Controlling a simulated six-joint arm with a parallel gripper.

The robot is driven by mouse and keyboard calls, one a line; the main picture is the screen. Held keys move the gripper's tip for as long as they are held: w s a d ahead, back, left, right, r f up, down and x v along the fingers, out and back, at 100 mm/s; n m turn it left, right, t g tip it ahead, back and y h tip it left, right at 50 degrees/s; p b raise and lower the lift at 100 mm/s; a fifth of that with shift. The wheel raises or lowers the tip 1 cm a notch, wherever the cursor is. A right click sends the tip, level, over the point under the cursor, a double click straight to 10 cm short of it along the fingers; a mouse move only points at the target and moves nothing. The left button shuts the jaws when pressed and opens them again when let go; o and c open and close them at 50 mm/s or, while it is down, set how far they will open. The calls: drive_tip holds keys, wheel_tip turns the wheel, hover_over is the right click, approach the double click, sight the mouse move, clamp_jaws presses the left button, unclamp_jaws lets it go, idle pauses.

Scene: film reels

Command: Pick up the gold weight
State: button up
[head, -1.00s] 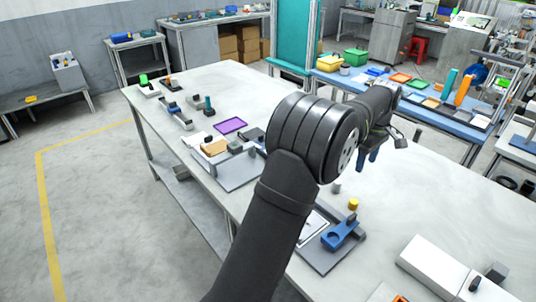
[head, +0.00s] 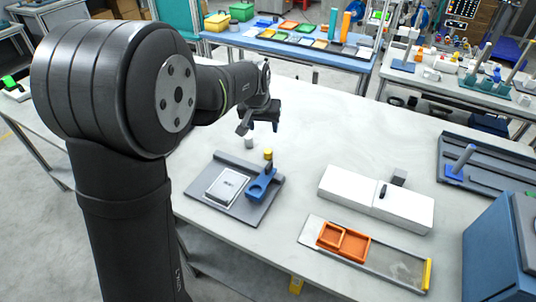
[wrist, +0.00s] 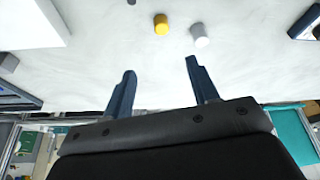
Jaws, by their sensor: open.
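The gold weight (head: 268,153) is a small yellow cylinder standing upright on the pale table, just beyond a blue block on a grey tray. It also shows in the wrist view (wrist: 161,25), near the top edge. A light grey cylinder (head: 249,141) stands beside it, apart from it, and shows to its right in the wrist view (wrist: 200,35). My gripper (head: 261,127) is open and empty, with dark blue fingers. In the head view it appears just above the two cylinders. In the wrist view the gold weight lies beyond the fingertips (wrist: 160,66), with nothing between them.
The grey tray (head: 257,210) holds a white plate (head: 226,187) and the blue block (head: 261,184). A white box (head: 375,198) and an orange tray (head: 343,242) lie to the right. A dark rail fixture (head: 495,175) is farther right.

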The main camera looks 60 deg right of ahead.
drive_tip(key=m, duration=0.1)
approach(268, 150)
wheel_tip(268, 150, down, 3)
drive_tip(key=shift+d+x, duration=0.2)
drive_tip(key=shift+x, duration=1.35)
drive_tip(key=shift+d+x, duration=0.2)
drive_tip(key=shift+x, duration=1.4)
drive_tip(key=shift+r, duration=0.2)
clamp_jaws()
drive_tip(key=shift+r, duration=0.1)
